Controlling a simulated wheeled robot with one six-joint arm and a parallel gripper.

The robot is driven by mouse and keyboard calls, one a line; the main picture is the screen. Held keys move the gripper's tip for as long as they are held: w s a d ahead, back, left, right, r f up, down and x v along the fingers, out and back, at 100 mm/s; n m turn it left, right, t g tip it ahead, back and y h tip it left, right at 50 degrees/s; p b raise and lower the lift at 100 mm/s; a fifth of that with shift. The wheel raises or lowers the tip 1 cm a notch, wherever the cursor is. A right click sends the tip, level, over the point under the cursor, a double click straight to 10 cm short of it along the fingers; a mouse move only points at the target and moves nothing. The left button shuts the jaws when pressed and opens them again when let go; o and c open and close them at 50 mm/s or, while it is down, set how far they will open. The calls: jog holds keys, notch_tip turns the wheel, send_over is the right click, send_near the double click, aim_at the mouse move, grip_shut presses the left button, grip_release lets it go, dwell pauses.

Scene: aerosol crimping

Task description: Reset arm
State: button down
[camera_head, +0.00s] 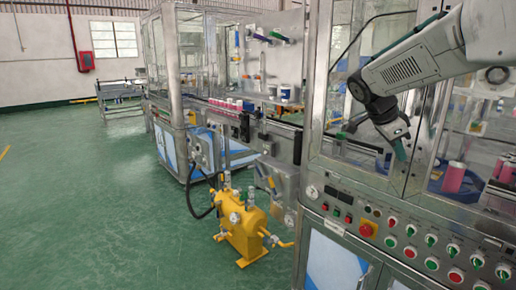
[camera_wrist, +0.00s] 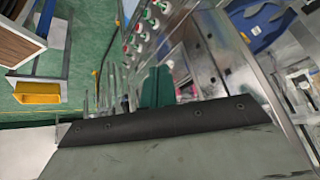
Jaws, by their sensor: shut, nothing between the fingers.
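My arm reaches in from the upper right of the head view, in front of the glass-walled crimping machine. My gripper (camera_head: 401,151) points downward beside a metal frame post, above the machine's control panel. Its green fingers (camera_wrist: 157,88) show close together in the wrist view. They are shut with nothing between them. The wrist housing hides the lower part of the wrist view.
The control panel (camera_head: 352,213) carries several coloured buttons and knobs. Pink cans (camera_head: 453,178) stand inside the machine at right, and more pink cans (camera_head: 228,103) stand on the conveyor. A yellow pump unit (camera_head: 241,226) stands on the floor. Green floor (camera_head: 90,200) is clear at left.

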jog(key=s+a+f+n+y, duration=0.2)
jog(key=s+a+n, duration=0.2)
jog(key=s, duration=0.7)
jog(key=s+a+f+n+y, duration=0.2)
jog(key=s+a+f+n, duration=0.1)
jog(key=s+n, duration=0.6)
jog(key=s+a+f+n+t+y, duration=0.1)
jog(key=s+a+n, duration=0.4)
jog(key=s, duration=0.9)
jog(key=shift+s+f+n+y, duration=0.3)
jog(key=shift+f+n+y, duration=0.5)
jog(key=shift+f, duration=0.1)
